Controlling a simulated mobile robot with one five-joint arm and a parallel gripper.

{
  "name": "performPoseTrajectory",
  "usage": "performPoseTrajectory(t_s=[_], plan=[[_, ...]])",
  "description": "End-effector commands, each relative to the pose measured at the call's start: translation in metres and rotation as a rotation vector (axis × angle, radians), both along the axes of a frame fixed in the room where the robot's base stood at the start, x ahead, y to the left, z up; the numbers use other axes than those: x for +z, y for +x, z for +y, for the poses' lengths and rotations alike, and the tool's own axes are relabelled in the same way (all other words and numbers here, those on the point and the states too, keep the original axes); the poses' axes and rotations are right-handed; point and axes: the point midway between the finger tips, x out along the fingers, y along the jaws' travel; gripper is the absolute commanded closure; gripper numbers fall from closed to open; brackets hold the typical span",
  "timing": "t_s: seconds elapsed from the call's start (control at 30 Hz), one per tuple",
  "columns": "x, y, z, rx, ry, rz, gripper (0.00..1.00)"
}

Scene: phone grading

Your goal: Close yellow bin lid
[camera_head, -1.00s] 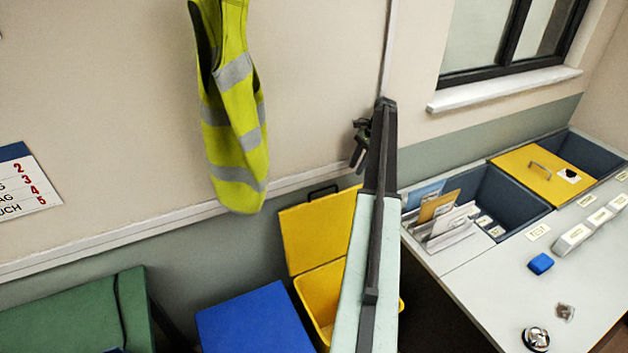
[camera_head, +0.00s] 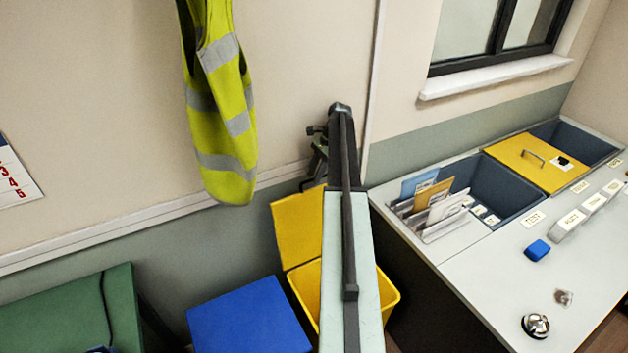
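The yellow bin (camera_head: 390,293) stands on the floor against the wall, partly hidden behind my arm. Its yellow lid (camera_head: 298,228) is open and stands tilted up against the wall at the bin's back. My gripper (camera_head: 316,140) is at the far end of my raised arm, near the wall and above the lid's upper right corner in the picture. Its fingers are small, dark and partly hidden by the arm, so I cannot tell whether they are open or shut.
A blue bin with a shut lid (camera_head: 250,318) stands left of the yellow bin. A green padded piece (camera_head: 70,310) is at lower left. A grey worktop (camera_head: 490,270) with recessed bins is at right. A hi-vis vest (camera_head: 222,110) hangs on the wall.

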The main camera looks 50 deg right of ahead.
Motion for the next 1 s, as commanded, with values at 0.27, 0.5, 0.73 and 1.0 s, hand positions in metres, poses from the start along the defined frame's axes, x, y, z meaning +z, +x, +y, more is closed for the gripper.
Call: performPoseTrajectory(t_s=[0.27, 0.5, 0.73, 1.0], plan=[[-0.0005, 0.0006, 0.0008, 0.001, 0.000, 0.000, 0.67], [-0.0004, 0.0008, 0.0011, 0.001, 0.000, 0.000, 1.00], [-0.0005, 0.0009, 0.0013, 0.002, 0.000, 0.000, 1.00], [-0.0005, 0.0012, 0.0015, 0.002, 0.000, 0.000, 1.00]])
